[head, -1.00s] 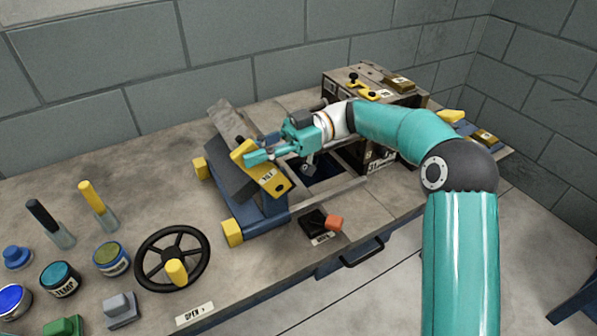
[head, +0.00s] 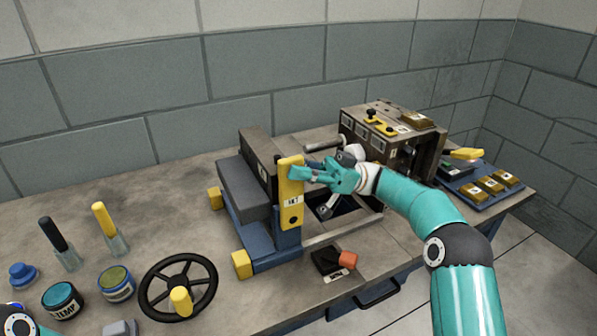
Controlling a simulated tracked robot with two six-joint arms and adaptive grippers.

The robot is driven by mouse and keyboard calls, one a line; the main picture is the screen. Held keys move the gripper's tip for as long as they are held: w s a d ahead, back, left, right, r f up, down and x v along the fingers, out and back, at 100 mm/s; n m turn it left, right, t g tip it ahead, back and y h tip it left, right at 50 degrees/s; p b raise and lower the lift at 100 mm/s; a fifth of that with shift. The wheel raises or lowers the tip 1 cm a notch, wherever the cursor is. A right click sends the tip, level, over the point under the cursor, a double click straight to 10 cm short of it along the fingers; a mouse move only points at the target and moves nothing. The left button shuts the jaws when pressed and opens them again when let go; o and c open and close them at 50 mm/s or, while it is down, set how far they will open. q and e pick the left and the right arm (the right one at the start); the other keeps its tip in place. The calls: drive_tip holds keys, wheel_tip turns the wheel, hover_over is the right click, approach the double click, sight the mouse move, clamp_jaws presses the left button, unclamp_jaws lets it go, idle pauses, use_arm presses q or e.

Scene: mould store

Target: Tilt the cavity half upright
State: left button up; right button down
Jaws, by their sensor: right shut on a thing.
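The cavity half (head: 258,155) is a dark slab with a grey block (head: 243,190) behind it, on a blue tilting frame (head: 270,245) with yellow feet. It stands about upright. A yellow labelled bar (head: 291,207) stands upright along its near edge. My right gripper (head: 303,174) is shut on the upper part of this bar, reaching in from the right. The gripper's fingers hide a little of the bar. My left gripper is not in view; only a bit of my left arm shows at the lower left corner.
A black handwheel (head: 179,263) with a yellow knob stands at front left, near several jars and brushes. A dark mould block (head: 388,140) stands at back right, beyond an opening in the bench. A blue tray (head: 475,192) with brass blocks lies farther right.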

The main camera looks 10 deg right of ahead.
drive_tip(key=shift+d, duration=0.2)
drive_tip(key=c, duration=1.1)
unclamp_jaws()
drive_tip(key=shift+w+d, duration=0.1)
drive_tip(key=shift+d, duration=0.05)
wheel_tip(320, 180, up, 10)
drive_tip(key=shift+f, duration=0.1)
